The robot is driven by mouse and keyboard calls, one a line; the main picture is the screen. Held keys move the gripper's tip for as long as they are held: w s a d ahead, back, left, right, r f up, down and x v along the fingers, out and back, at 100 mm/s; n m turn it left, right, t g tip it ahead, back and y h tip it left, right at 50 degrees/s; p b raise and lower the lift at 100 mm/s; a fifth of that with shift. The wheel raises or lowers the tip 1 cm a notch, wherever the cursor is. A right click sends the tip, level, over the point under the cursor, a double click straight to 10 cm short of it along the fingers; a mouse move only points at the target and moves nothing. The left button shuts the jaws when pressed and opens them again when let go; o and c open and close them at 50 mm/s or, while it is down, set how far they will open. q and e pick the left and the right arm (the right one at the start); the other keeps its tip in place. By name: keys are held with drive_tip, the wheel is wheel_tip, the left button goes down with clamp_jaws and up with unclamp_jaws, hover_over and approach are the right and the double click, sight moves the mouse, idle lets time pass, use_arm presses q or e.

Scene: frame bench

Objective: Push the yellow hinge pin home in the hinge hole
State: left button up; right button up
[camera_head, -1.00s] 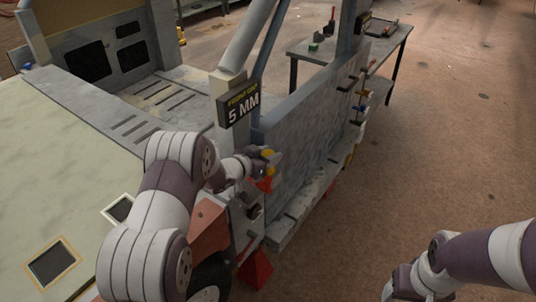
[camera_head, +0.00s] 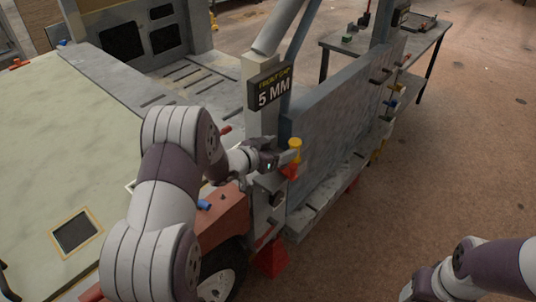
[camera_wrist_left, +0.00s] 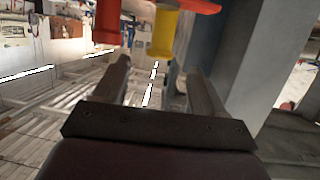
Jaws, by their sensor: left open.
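The yellow hinge pin (camera_head: 295,146) stands roughly upright over a red hinge part (camera_head: 289,171) at the front end of the grey side panel (camera_head: 340,125). My left gripper (camera_head: 281,158) is just left of the pin, with its jaws open. In the left wrist view the yellow pin (camera_wrist_left: 163,35) shows beyond the open fingers (camera_wrist_left: 160,80), between their lines, against a red part (camera_wrist_left: 195,5). I see no finger closed on it. The hinge hole and the pin's depth in it are hidden. My right gripper (camera_head: 412,291) is low at the right, partly cut off.
A grey post with a "5 MM" sign (camera_head: 270,87) rises just behind my left gripper. A red-brown fender (camera_head: 222,216) and wheel are below. A blue piece (camera_head: 204,205) lies on the fender. A grey table (camera_head: 430,45) stands at the back right; the floor at right is clear.

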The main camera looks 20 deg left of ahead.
use_arm(q)
drive_tip(key=v, duration=0.5)
drive_tip(key=shift+s+a+r+b, duration=0.1)
drive_tip(key=shift+s+a+b, duration=0.05)
drive_tip(key=shift+s+b, duration=0.2)
drive_tip(key=s+d+f+n+g+y, duration=0.2)
drive_tip(key=s+g, duration=0.4)
drive_tip(key=s, duration=0.6)
drive_tip(key=s+d+f+n+g+y, duration=0.2)
drive_tip(key=s+g, duration=0.4)
drive_tip(key=s, duration=0.6)
drive_tip(key=shift+d+f+n+y, duration=0.2)
drive_tip(key=shift+d+n+y, duration=0.2)
drive_tip(key=shift+d+y, duration=0.55)
drive_tip(key=shift+a, duration=0.2)
